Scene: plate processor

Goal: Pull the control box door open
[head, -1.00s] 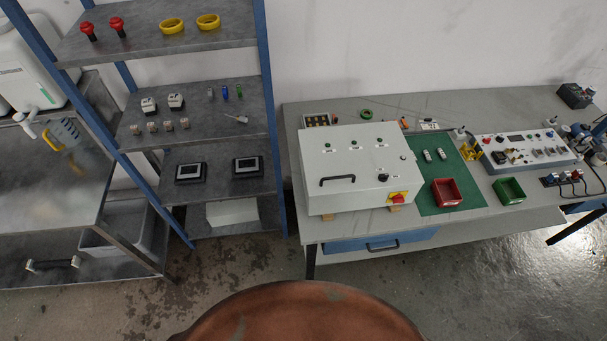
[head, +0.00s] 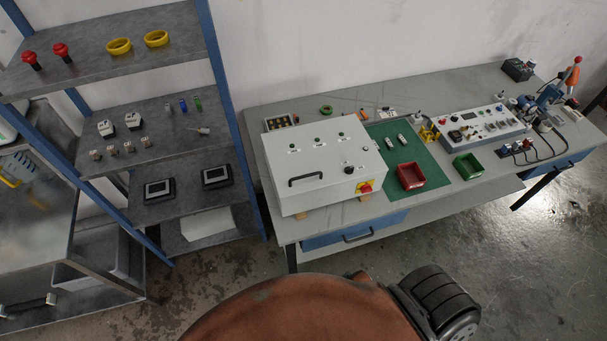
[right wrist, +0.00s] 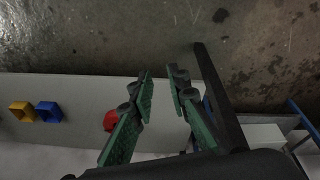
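The control box (head: 325,160) is a light grey box lying on the workbench in the head view. The door looks shut. My right gripper (right wrist: 160,85) shows in the right wrist view, its two green-padded fingers apart with nothing between them. It is away from the box, with floor and bench edge beyond it. My left gripper is in neither view.
The workbench (head: 440,200) holds a red bin (head: 410,177) and a green bin (head: 467,167) right of the box, plus a white control panel (head: 480,130). A blue-framed shelf (head: 225,110) stands close on the left. The floor in front of the bench is clear.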

